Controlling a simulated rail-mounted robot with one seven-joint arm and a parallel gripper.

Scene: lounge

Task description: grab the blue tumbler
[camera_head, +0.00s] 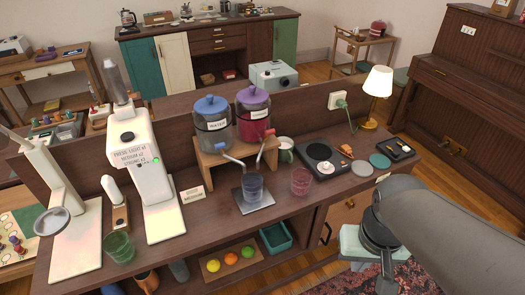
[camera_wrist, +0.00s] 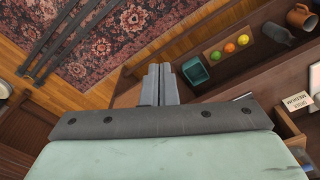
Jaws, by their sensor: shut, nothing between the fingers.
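My gripper (camera_wrist: 159,70) is shut and empty in the wrist view, over the floor and the counter's open shelf. In the head view my arm is at the lower right, apart from the blue tumbler; the fingertips are not clear there. The wrist view does not show the blue tumbler.
A purple dispenser (camera_head: 253,116) shares the wooden stand. A white machine (camera_head: 139,157) is to the left. A shelf below holds fruit (camera_wrist: 230,47) and a teal bin (camera_wrist: 195,70).

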